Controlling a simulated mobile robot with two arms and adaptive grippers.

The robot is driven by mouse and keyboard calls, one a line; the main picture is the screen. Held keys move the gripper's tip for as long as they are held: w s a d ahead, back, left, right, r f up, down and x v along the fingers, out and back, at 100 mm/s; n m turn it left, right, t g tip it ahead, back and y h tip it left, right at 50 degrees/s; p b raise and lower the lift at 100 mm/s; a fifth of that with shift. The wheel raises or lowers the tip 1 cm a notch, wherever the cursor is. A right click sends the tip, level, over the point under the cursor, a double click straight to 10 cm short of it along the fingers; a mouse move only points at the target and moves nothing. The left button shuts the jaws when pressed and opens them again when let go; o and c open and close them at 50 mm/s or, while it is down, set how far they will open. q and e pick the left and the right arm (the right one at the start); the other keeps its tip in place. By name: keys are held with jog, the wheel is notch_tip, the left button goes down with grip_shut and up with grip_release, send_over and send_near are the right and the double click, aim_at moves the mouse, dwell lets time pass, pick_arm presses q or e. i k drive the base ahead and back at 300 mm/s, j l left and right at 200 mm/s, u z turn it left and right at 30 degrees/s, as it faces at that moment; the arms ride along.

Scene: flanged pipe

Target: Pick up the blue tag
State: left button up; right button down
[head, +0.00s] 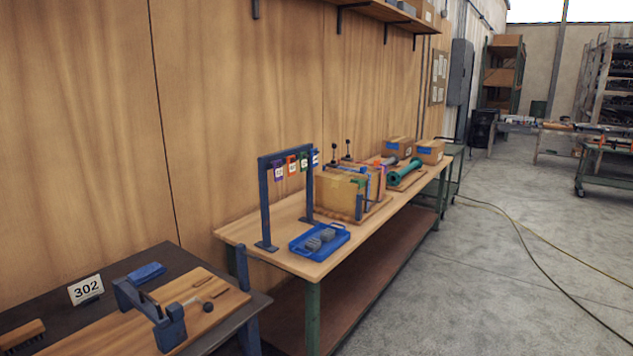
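The rack stands on the wooden workbench (285,258). Neither of my grippers shows in the head view.
A blue tray (319,251) with grey pieces sits in front of the rack. A dark table (40,310) with a 302 sign (86,289) stands at left. The concrete floor (480,290) right of the bench is open, with cables across it.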

aim_at(314, 157)
jog(key=i+l+z, duration=0.3)
jog(key=i, duration=0.2)
jog(key=i+l+z, duration=0.1)
jog(key=i+z, duration=0.15)
jog(key=i, duration=0.2)
jog(key=i+z, duration=0.3)
jog(key=i, duration=0.25)
jog(key=i+l+u, duration=0.15)
jog(key=i+u, duration=0.2)
jog(key=i, duration=0.2)
jog(key=i+l+u, duration=0.3)
jog(key=i, duration=0.25)
jog(key=i+l+u, duration=0.35)
jog(key=i, duration=0.2)
